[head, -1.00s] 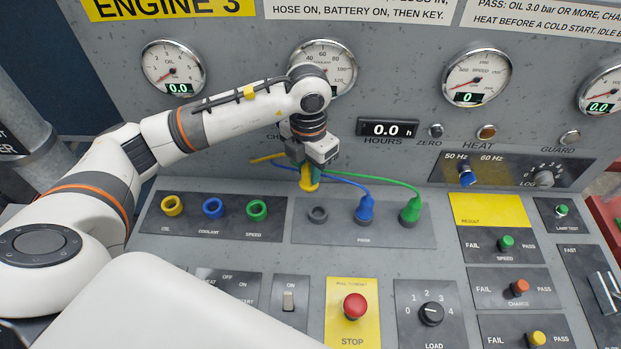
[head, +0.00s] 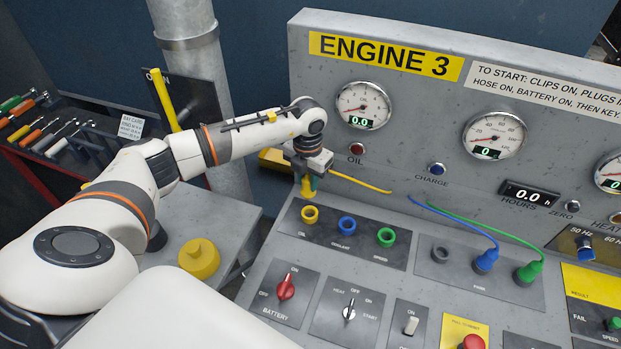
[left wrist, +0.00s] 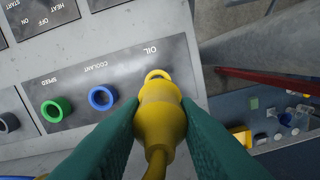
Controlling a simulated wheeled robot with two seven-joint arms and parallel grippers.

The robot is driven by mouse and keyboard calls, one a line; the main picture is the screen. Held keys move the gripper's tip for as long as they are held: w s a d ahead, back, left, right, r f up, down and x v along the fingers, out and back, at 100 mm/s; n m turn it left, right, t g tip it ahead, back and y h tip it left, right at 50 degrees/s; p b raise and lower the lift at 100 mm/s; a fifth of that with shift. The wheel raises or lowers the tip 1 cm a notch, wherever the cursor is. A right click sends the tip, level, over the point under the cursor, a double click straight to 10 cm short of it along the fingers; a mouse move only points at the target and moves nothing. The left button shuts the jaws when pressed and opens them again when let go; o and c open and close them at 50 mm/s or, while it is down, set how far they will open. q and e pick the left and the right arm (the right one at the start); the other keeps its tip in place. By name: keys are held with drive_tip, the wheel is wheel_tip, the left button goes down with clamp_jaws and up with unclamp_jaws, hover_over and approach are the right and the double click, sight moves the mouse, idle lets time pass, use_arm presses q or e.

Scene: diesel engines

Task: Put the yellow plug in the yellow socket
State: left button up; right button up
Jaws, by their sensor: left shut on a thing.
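The yellow plug (left wrist: 158,120) is held between the green fingers of my left gripper (left wrist: 160,135), its yellow cable trailing back toward the wrist camera. In the head view my left gripper (head: 309,186) points down, with the plug just above and slightly behind the yellow socket (head: 310,214). In the left wrist view the plug's front end covers most of the yellow socket (left wrist: 158,76), labelled OIL; only the ring's far edge shows. I cannot tell whether they touch. My right gripper is not in view.
Blue (head: 347,225) and green (head: 386,237) sockets sit right of the yellow one. A blue plug (head: 487,260) and a green plug (head: 528,271) stand in the PARK panel beside an empty grey socket (head: 440,254). The yellow cable (head: 362,184) runs to the panel.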

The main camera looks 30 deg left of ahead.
sight(310, 194)
use_arm(q)
drive_tip(key=shift+w+d+f+b, duration=0.2)
drive_tip(key=shift+d+f+b, duration=0.15)
drive_tip(key=shift+f, duration=0.3)
drive_tip(key=shift+s+a+f+b, duration=0.1)
drive_tip(key=shift+a+f+b, duration=0.1)
drive_tip(key=shift+f+b, duration=1.35)
drive_tip(key=shift+f, duration=0.75)
drive_tip(key=shift+f+b, duration=1.15)
drive_tip(key=shift+f, duration=0.25)
drive_tip(key=o, duration=1.1)
